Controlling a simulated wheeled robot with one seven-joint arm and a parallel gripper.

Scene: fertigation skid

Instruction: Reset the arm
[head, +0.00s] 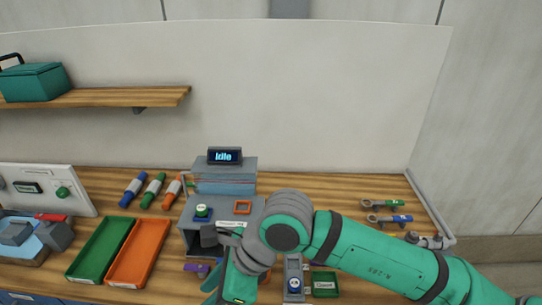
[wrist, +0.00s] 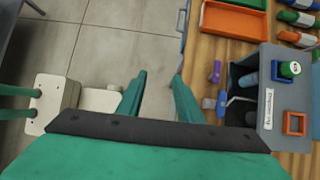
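My green arm reaches in from the lower right of the head view and bends down at the front of the bench. My gripper (wrist: 161,76) points downward in the wrist view, its two green fingers apart with nothing between them. It hangs over the bench's front edge, with grey floor tiles beneath. In the head view the gripper is largely hidden behind my wrist. A grey machine (head: 225,208) with a display reading "Idle" (head: 225,156) stands just behind my wrist; it also shows at the right of the wrist view (wrist: 285,110).
Green (head: 100,248) and orange (head: 138,252) trays lie left of the machine, with several capped bottles (head: 153,190) behind. A small device (head: 294,276) and a labelled green box (head: 324,284) sit by my forearm. Wrench-like tools (head: 388,218) lie at right. A shelf (head: 120,97) is above left.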

